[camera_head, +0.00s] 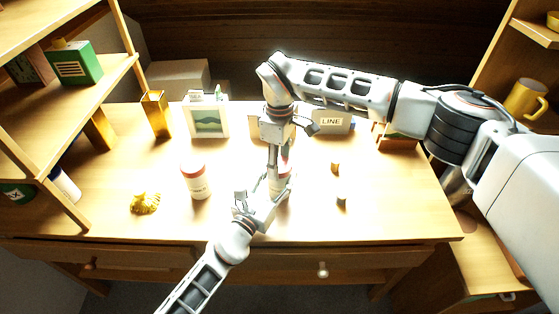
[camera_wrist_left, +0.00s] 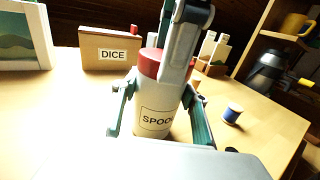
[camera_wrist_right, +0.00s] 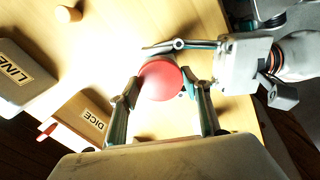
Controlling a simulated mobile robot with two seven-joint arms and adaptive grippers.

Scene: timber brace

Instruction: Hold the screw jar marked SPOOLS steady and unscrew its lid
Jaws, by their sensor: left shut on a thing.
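The SPOOLS jar (camera_wrist_left: 152,122) stands upright on the table, a cream cylinder with a red lid (camera_wrist_right: 160,80). In the head view the jar (camera_head: 281,187) is mostly hidden behind my grippers. My left gripper (camera_head: 264,190) is shut on the jar's body from the front, one finger on each side. My right gripper (camera_head: 279,160) points straight down over the jar. In the right wrist view its fingers (camera_wrist_right: 162,88) stand apart on either side of the lid, which is on the jar. I cannot tell whether they touch it.
Another red-lidded jar (camera_head: 197,182) and a yellow lump (camera_head: 145,203) stand to the left. A blue spool (camera_wrist_left: 233,112) and a small wooden piece (camera_head: 335,167) lie right. The DICE box (camera_wrist_left: 108,50), LINE box (camera_head: 331,122) and a picture (camera_head: 207,121) stand behind.

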